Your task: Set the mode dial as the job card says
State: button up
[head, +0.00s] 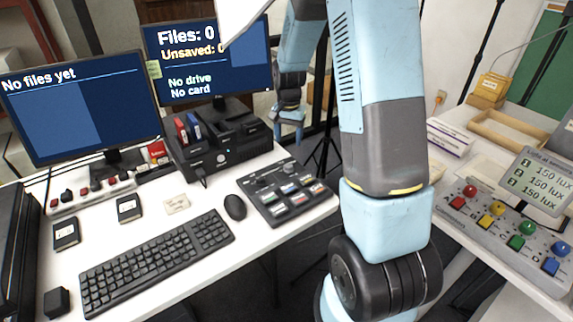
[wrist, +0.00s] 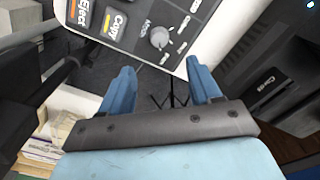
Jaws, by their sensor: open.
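The control panel (head: 268,207) lies on the desk right of the mouse, with several coloured buttons and knobs on top. In the wrist view, a grey round dial (wrist: 159,38) with small labels around it sits on the panel beside the Copy button (wrist: 116,24). The labels and the pointer are too small to read surely. My gripper (wrist: 162,84) is open and empty; the dial shows beyond and between its fingertips, apart from them. In the head view my gripper (head: 289,125) hangs above the desk's back right edge. A small beige card (head: 177,203) lies on the desk, its writing unreadable.
Two monitors (head: 80,100) and a black drive dock (head: 220,140) stand behind the panel. A keyboard (head: 155,262) and mouse (head: 235,207) lie to its left. A second desk at right holds a button box (head: 500,235) and a lux display (head: 541,182).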

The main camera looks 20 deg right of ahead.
aim_at(289, 165)
notch_tip(289, 165, down, 12)
jog(key=shift+r, duration=0.15)
dwell(0.3)
jog(key=shift+c, duration=0.2)
jog(key=shift+w, duration=0.1)
jog(key=c, duration=0.9)
jog(key=shift+d, duration=0.25)
jog(key=shift+c, duration=0.4)
jog(key=shift+a, duration=0.1)
